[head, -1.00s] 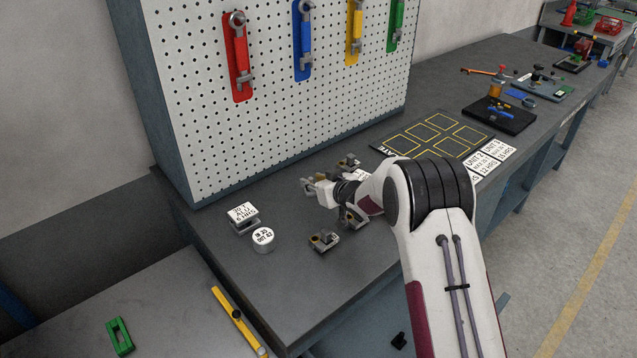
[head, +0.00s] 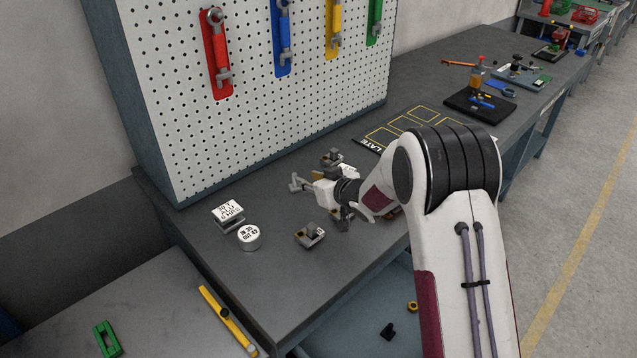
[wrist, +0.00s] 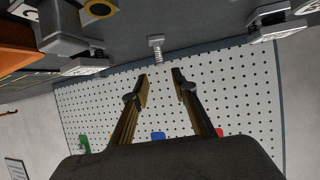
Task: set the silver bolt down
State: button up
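The silver bolt (wrist: 156,45) shows in the wrist view, upside down in the picture. It stands on its head on the bench top with its shank upward, just beyond my fingertips and apart from them. My gripper (wrist: 160,80) is open, with a clear gap between its two fingers and nothing held. In the head view my gripper (head: 304,184) is low over the bench in front of the pegboard. A small grey shape at its tip there looks like the bolt, but is too small to be sure.
The pegboard (head: 250,110) rises behind the bench. A labelled block (head: 228,213) and a labelled round weight (head: 248,237) lie to the left. Dark fixtures stand close by, one in front (head: 310,236) and one behind (head: 331,158). Bare bench (head: 270,285) lies nearer.

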jog(key=shift+v, duration=2.2)
jog(key=s+d+r+m+h, duration=0.4)
jog(key=s+d+r+h, duration=0.3)
jog(key=s+d+r, duration=0.8)
jog(key=s+d+m+g, duration=0.1)
jog(key=s+d+g, duration=0.1)
jog(key=s, duration=1.3)
jog(key=s+d+m+g, duration=0.1)
jog(key=s+d+g, duration=0.1)
jog(key=s, duration=1.4)
jog(key=shift+s+r+m+g, duration=0.2)
jog(key=shift+s+m+g, duration=0.1)
jog(key=shift+m+g, duration=0.15)
jog(key=shift+d, duration=0.1)
